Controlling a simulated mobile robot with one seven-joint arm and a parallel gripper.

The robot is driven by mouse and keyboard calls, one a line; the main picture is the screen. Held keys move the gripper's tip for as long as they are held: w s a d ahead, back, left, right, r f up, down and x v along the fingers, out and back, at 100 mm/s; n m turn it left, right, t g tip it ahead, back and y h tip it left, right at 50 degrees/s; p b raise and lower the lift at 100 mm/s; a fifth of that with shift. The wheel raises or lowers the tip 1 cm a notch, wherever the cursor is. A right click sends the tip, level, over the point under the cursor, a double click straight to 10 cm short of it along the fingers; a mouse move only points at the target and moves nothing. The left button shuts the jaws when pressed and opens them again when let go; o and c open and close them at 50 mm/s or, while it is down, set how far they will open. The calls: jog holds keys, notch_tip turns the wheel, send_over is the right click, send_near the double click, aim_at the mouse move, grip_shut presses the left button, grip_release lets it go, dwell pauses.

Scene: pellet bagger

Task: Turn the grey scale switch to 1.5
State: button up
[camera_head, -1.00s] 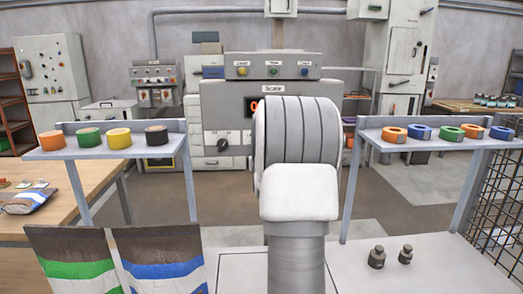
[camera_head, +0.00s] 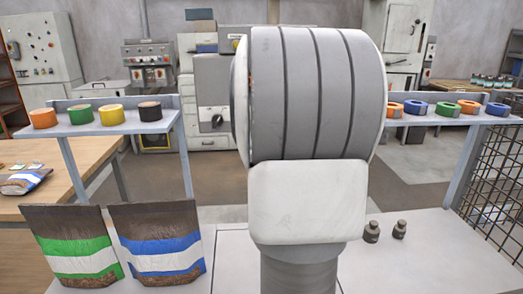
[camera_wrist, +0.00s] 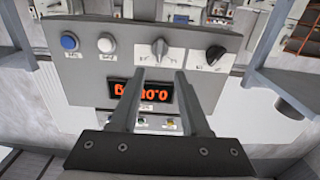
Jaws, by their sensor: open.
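The grey scale switch (camera_wrist: 158,50) sits on the grey scale panel (camera_wrist: 75,85) in the wrist view, which appears upside down. Its handle stands roughly vertical in the picture; I cannot read its setting. My gripper (camera_wrist: 158,76) is open and empty, its two fingers reaching toward the panel. The switch shows just beyond the gap between the fingertips; I cannot tell whether they touch it. A lit red display (camera_wrist: 148,94) shows between the fingers. In the head view my arm hides the switch, the display and most of the panel.
A black knob (camera_wrist: 215,54) sits beside the switch, with white (camera_wrist: 106,44) and blue (camera_wrist: 69,41) buttons on its other side. The knob also shows in the head view (camera_head: 217,121). Shelves with tape rolls flank the arm. Two bags (camera_head: 160,243) and small weights (camera_head: 371,232) stand in front.

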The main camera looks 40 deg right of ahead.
jog(key=shift+v, duration=2.7)
